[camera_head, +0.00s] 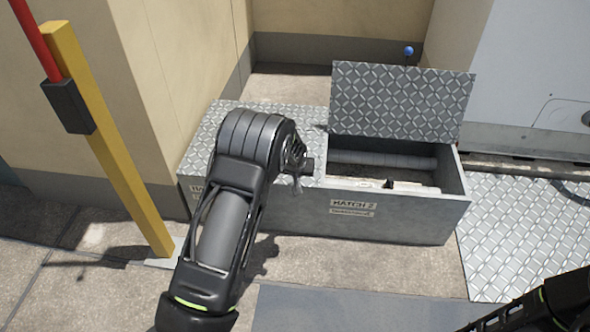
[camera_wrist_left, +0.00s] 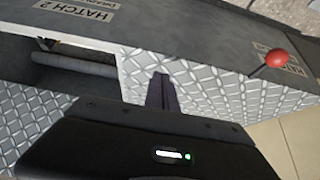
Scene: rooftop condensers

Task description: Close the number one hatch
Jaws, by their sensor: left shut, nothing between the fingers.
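A grey metal box has two hatches side by side. The left lid (camera_head: 222,122), diamond-plate, lies down flat and looks closed; it also shows in the left wrist view (camera_wrist_left: 215,95). A red ball knob (camera_wrist_left: 276,58) on a thin stem stands at its front edge, beside a label; my arm hides it in the head view. The right lid (camera_head: 400,103), beside the HATCH 2 label (camera_head: 352,208), stands open with a blue knob (camera_head: 408,51) at its top. My left gripper (camera_head: 303,168) is shut and empty, over the left lid near the opening; its fingers show in the wrist view (camera_wrist_left: 162,92). My right gripper is out of view.
Pipes (camera_head: 385,162) lie inside the open right compartment. A yellow post (camera_head: 110,140) with a red bar stands at the left. Beige walls (camera_head: 180,70) close off the left and back. A diamond-plate floor panel (camera_head: 520,225) lies at the right. Paving in front is open.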

